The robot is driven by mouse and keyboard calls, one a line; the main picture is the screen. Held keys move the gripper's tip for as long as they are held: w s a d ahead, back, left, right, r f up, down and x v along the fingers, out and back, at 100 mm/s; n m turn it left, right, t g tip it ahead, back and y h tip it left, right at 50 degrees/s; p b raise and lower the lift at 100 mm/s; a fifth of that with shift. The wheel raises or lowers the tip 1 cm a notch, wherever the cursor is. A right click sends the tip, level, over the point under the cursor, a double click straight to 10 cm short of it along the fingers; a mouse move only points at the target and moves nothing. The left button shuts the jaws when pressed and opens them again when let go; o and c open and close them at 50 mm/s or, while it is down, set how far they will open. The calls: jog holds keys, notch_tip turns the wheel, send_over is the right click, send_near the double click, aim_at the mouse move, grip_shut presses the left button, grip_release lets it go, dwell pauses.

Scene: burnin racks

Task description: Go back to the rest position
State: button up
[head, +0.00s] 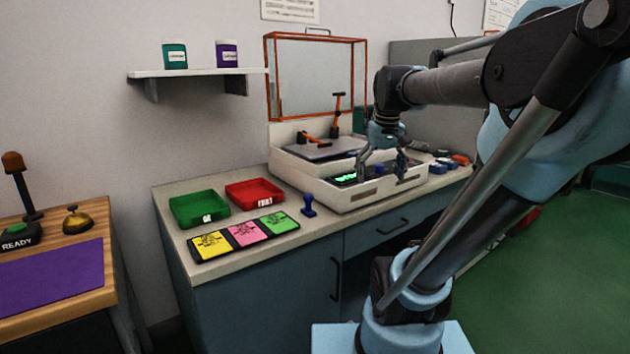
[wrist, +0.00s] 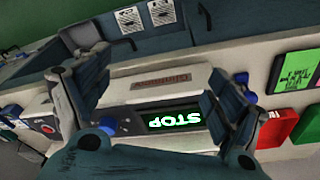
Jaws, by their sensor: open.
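My gripper (head: 382,166) is open and empty. It hangs over the front of a white test machine (head: 352,198) on the counter. In the wrist view my gripper (wrist: 150,90) has its two fingers spread apart with nothing between them. Beyond them is the machine's front panel, with a dark display (wrist: 172,117) showing green text that reads STOP. I cannot tell whether a fingertip touches the machine. My arm reaches in from the right side of the head view.
The machine's orange-framed clear lid (head: 316,80) stands raised. Left of it are a green tray (head: 199,208), a red tray (head: 255,193), a blue stamp (head: 308,205) and yellow, pink and green cards (head: 245,235). A wooden desk (head: 92,295) holds a bell (head: 77,219). Green floor (head: 560,270) is clear at right.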

jog(key=s+f, duration=0.7)
jog(key=f, duration=0.2)
jog(key=s+f+m, duration=0.1)
jog(key=s+f, duration=0.5)
jog(key=f, duration=0.4)
jog(key=shift+s+d+f, duration=0.15)
jog(key=shift+s+d, duration=0.1)
jog(key=shift+s, duration=0.1)
